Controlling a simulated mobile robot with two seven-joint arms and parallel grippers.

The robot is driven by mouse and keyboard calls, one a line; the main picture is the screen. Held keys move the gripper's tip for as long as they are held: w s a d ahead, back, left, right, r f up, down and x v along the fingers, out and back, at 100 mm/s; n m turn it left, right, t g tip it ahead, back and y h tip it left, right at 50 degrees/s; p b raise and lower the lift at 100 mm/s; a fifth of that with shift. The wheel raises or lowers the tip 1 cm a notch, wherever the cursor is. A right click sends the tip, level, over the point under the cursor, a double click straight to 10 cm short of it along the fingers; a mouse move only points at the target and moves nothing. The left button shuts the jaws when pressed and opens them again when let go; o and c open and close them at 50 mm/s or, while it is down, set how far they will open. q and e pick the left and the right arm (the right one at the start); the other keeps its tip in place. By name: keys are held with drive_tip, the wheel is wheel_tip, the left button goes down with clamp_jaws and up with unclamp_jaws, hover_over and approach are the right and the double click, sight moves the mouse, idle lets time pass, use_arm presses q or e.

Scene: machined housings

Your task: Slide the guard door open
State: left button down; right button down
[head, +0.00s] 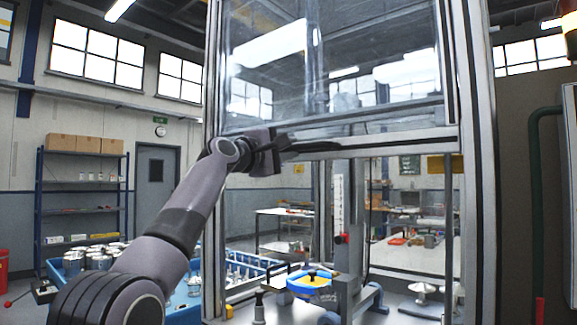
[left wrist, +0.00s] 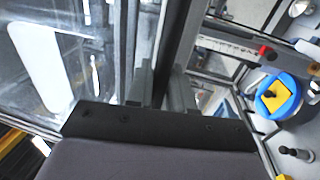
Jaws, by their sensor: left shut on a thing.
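The guard door (head: 345,85) is a clear panel in a metal frame, set between two upright posts. Its lower edge is at mid-height, with an open gap beneath it. A dark bar handle (head: 350,141) runs along its lower rail. My left gripper (head: 288,144) is at the left part of this bar, shut on it. In the left wrist view the two fingers (left wrist: 161,88) stand on either side of the dark bar (left wrist: 178,45), and the clear panel (left wrist: 45,65) is to their left. The fingers' contact is partly hidden. My right gripper is not in view.
Below the door, inside the machine, are a blue and yellow round part (head: 311,281) and an upright column with a red piece (head: 342,239). A blue crate (head: 185,306) of metal parts stands at left. The right post (head: 478,170) bounds the opening.

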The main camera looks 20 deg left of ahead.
use_arm(q)
drive_tip(key=shift+r, duration=0.3)
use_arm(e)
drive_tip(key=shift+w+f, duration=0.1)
use_arm(q)
drive_tip(key=c, duration=1.2)
unclamp_jaws()
drive_tip(key=shift+f, duration=0.1)
